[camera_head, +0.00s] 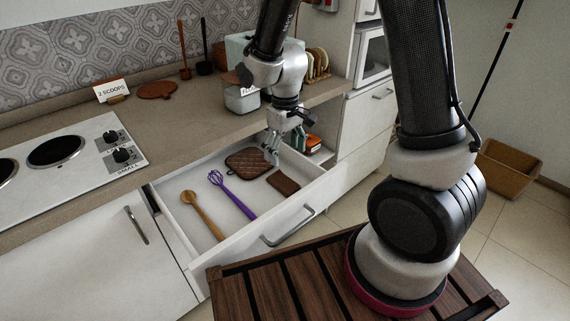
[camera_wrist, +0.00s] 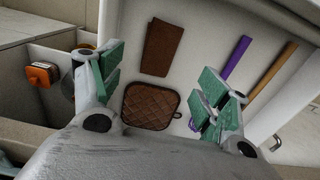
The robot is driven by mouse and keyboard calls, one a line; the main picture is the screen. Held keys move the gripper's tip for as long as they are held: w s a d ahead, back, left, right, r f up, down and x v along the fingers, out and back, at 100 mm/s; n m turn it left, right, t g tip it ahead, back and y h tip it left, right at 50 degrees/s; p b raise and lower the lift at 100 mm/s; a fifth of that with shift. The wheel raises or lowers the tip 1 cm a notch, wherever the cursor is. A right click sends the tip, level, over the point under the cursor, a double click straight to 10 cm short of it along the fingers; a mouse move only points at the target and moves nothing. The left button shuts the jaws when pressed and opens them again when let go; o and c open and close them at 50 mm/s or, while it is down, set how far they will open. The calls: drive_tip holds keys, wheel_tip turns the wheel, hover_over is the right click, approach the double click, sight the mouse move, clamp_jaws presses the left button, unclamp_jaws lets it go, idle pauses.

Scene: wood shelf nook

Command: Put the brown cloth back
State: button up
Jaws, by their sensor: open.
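The brown cloth (camera_head: 283,182) lies flat in the open drawer, a small plain rectangle near the drawer's front wall. In the wrist view the cloth (camera_wrist: 161,47) shows above a quilted brown pot holder (camera_wrist: 150,108). My gripper (camera_head: 273,150) is over the right part of the drawer, near the pot holder (camera_head: 247,161). In the wrist view my gripper (camera_wrist: 163,82) has its green-padded fingers spread wide with nothing between them. The cloth and the pot holder lie below, apart from the fingers.
The drawer (camera_head: 232,226) also holds a wooden spoon (camera_head: 204,217) and a purple whisk (camera_head: 233,195) at left. A side compartment holds an orange-topped item (camera_wrist: 42,74). The countertop (camera_head: 180,115) and stove (camera_head: 65,155) lie behind and left. A basket (camera_head: 507,168) stands on the floor.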

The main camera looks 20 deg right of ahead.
drive_tip(key=s+d+r+m+t, duration=0.15)
drive_tip(key=d+r, duration=0.25)
drive_tip(key=r, duration=0.5)
drive_tip(key=s+d+r+m+t, duration=0.1)
drive_tip(key=s+d+r, duration=0.4)
drive_tip(key=s+r, duration=0.2)
drive_tip(key=s+d+r+m+t, duration=0.1)
drive_tip(key=s+d+r, duration=0.4)
drive_tip(key=s, duration=0.5)
wheel_tip(320, 180, up, 2)
drive_tip(key=shift+d+r+m+t, duration=0.1)
drive_tip(key=shift+d+m+t, duration=0.25)
drive_tip(key=shift+m, duration=0.2)
